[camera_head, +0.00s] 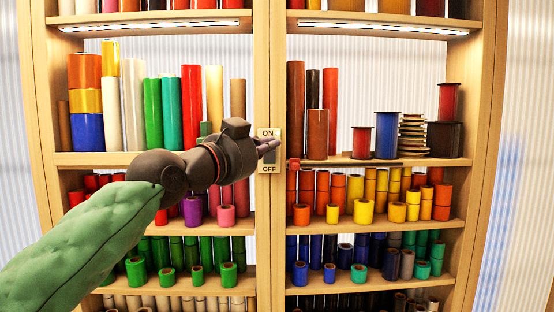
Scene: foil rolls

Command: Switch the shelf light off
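The light switch (268,166) is a pale plate on the middle post of the shelf, marked ON at the top and OFF at the bottom. My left gripper (270,146) reaches in from the left, its fingers close together and empty. Its fingertips are in front of the middle of the plate and hide part of the rocker; I cannot tell whether they touch it. The light strips under the top shelf, left (150,26) and right (383,28), glow white. My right gripper is not in view.
Upright coloured rolls (192,105) stand left of the post behind my arm. Brown rolls (296,100) and spools (387,135) stand right of it. A dark rod with a red end (295,164) runs along the right shelf edge. Lower shelves hold many small rolls (363,211).

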